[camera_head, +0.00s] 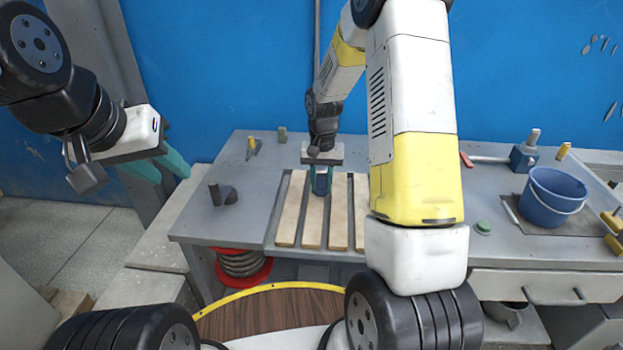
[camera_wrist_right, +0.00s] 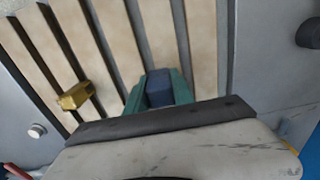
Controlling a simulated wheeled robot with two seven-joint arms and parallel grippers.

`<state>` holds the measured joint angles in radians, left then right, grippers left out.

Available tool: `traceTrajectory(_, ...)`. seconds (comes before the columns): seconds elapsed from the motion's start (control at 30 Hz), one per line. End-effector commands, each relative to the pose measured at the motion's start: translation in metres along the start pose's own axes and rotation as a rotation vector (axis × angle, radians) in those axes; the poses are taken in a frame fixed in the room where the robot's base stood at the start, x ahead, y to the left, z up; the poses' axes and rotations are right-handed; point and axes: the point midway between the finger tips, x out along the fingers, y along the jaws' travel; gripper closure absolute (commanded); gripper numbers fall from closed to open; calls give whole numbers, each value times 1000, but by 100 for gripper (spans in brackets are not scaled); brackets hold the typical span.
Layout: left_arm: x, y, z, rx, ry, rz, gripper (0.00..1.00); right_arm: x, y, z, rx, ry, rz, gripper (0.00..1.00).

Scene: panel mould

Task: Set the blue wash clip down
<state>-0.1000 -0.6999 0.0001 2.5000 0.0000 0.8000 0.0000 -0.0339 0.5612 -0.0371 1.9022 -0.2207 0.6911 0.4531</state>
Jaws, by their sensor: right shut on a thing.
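My right gripper (camera_head: 320,182) points down over the pale wooden slats (camera_head: 291,208) on the grey bench. Its green fingers are shut on the blue wash clip (camera_head: 320,184), a dark blue block. The clip also shows between the fingers in the right wrist view (camera_wrist_right: 159,88), with slats behind it. I cannot tell whether its lower end touches the slats. My left gripper (camera_head: 162,168) hangs at the left, away from the bench top, with its green fingers apart and nothing between them.
A blue bucket (camera_head: 553,197) stands at the right on a dark mat. A dark fitting (camera_head: 222,194) sits left of the slats. My right arm hides part of the bench.

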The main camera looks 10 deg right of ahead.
Motion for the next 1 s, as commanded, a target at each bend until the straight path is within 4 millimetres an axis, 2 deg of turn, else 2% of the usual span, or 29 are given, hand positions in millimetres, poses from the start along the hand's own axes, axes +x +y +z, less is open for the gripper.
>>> traceTrajectory(0.13,0,0,0,0,0,0,64,9,-1,-1,0,-2,1,100)
traceTrajectory(0.33,0,0,0,0,0,0,64,35,-1,-1,1,-3,1,100)
traceTrajectory(0.7,0,0,0,0,0,0,64,39,-1,-1,0,-1,0,100)
traceTrajectory(0.73,0,0,0,0,0,0,64,38,-1,-1,1,-1,0,65)
traceTrajectory(0.8,0,0,0,0,0,0,64,38,-1,-1,0,0,0,52)
traceTrajectory(1.0,0,0,0,0,0,0,64,38,-1,-1,0,0,0,50)
